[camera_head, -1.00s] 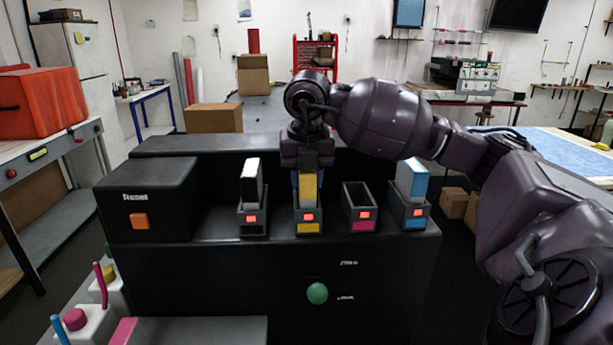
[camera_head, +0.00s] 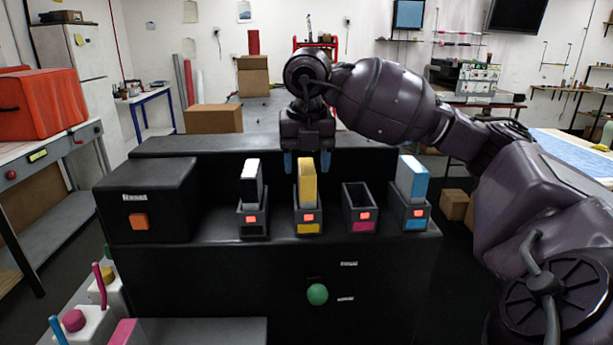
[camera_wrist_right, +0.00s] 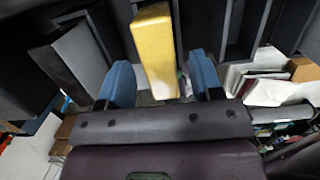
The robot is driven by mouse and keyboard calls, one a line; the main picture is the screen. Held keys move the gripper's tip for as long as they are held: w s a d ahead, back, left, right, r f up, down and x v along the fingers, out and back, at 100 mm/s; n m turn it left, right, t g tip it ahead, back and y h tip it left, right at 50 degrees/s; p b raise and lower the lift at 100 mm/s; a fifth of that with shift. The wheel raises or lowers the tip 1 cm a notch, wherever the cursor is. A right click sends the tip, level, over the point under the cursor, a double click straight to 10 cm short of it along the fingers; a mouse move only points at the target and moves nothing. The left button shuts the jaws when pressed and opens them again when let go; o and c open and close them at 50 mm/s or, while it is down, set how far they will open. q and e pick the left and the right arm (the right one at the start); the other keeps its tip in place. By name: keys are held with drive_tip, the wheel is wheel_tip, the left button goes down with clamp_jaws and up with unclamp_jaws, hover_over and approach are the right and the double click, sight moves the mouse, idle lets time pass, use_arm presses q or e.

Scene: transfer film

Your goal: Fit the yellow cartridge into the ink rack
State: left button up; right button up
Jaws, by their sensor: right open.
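The yellow cartridge (camera_head: 307,182) stands upright in the second slot from the left of the ink rack (camera_head: 309,222), the slot with the yellow label. Its upper part sticks out above the slot. My right gripper (camera_head: 307,165) is open and empty, behind and above the cartridge, with its blue fingers apart. In the right wrist view the cartridge (camera_wrist_right: 154,52) lies beyond the gap between the blue fingertips (camera_wrist_right: 160,80), and neither finger touches it. My left gripper is not in view.
A black-and-white cartridge (camera_head: 251,182) stands in the leftmost slot, and a blue-and-white one (camera_head: 412,180) in the rightmost. The magenta-labelled slot (camera_head: 360,208) is empty. A black box with an orange button (camera_head: 139,221) is at left, and a green knob (camera_head: 317,293) is on the front.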

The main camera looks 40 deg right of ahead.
drive_tip(key=r, duration=0.7)
drive_tip(key=shift+s+a+r, duration=0.1)
drive_tip(key=shift+s+a, duration=0.25)
drive_tip(key=shift+s, duration=0.05)
drive_tip(key=shift+s+r, duration=0.1)
drive_tip(key=shift+r, duration=0.5)
